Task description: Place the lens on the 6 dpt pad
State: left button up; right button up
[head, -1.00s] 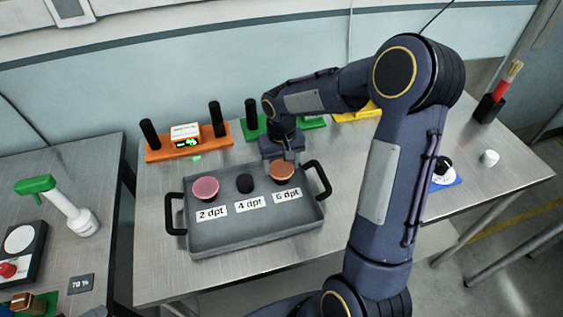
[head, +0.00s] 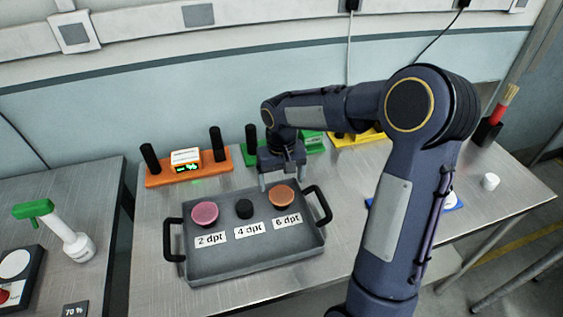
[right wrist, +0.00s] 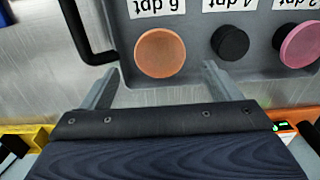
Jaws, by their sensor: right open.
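A grey tray (head: 250,262) with black handles holds three round spots behind labels. A pink disc (head: 205,212) is behind the "2 dpt" label, a bare black pad (head: 244,208) behind "4 dpt", and an orange lens-like disc (head: 282,196) behind the "6 dpt" label (head: 287,222). The orange disc also shows in the right wrist view (right wrist: 160,53), where it covers whatever pad lies under it. My right gripper (head: 283,182) is open and empty at the tray's back edge, its fingers apart from the disc. My left gripper is not in view.
Behind the tray stand an orange fixture (head: 222,165) with black posts and a lit display, a green one (head: 250,158) and a yellow one (head: 368,136). A white cylinder (head: 490,181) is at the right.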

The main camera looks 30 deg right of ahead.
aim_at(281, 194)
notch_tip(281, 194, up, 7)
jog(key=s+a+t+y, duration=0.2)
jog(key=s+a, duration=0.1)
jog(key=s, duration=0.8)
jog(key=s+a+n+t+y, duration=0.1)
jog(key=s+a+t, duration=0.2)
jog(key=s, duration=0.8)
jog(key=shift+a+r+t+y, duration=0.3)
jog(key=shift+a+y, duration=0.1)
jog(key=shift+a, duration=0.25)
